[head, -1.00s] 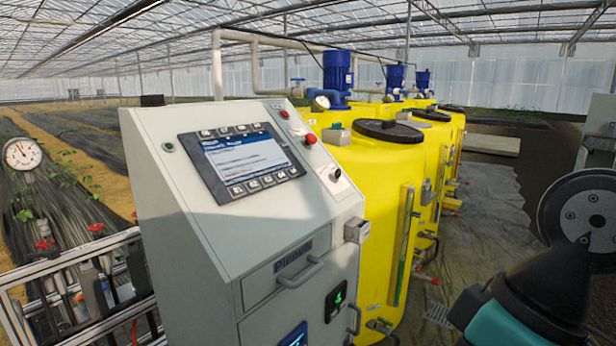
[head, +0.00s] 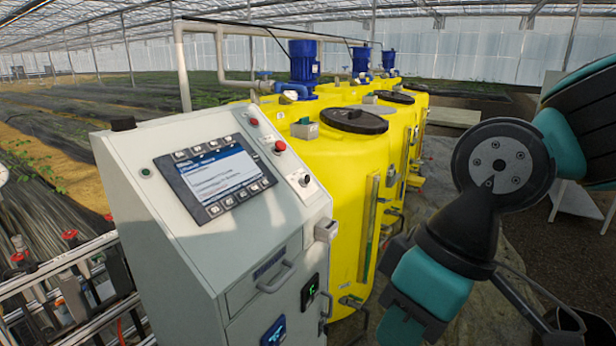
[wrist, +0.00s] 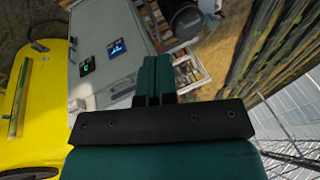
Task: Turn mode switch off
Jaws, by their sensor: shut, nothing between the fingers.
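The mode switch appears to be the small dark rotary knob on a pale round plate (head: 304,180), at the right edge of the grey cabinet's sloped panel in the head view. The way it points is too small to read. In the wrist view I cannot make out the switch. My gripper (wrist: 155,72) shows there with its teal fingers together and nothing between them. The cabinet's front (wrist: 103,32) lies beyond the fingers, turned on its side, with no contact visible. In the head view my arm is at the right, apart from the cabinet, and the fingertips are not clearly visible.
The panel also carries a screen (head: 214,178) and red buttons (head: 279,146). A small box (head: 326,230) juts from the cabinet's right edge, and a drawer handle (head: 275,278) sticks out in front. Yellow tanks (head: 335,200) stand close behind. A pipe rack (head: 70,275) is at left.

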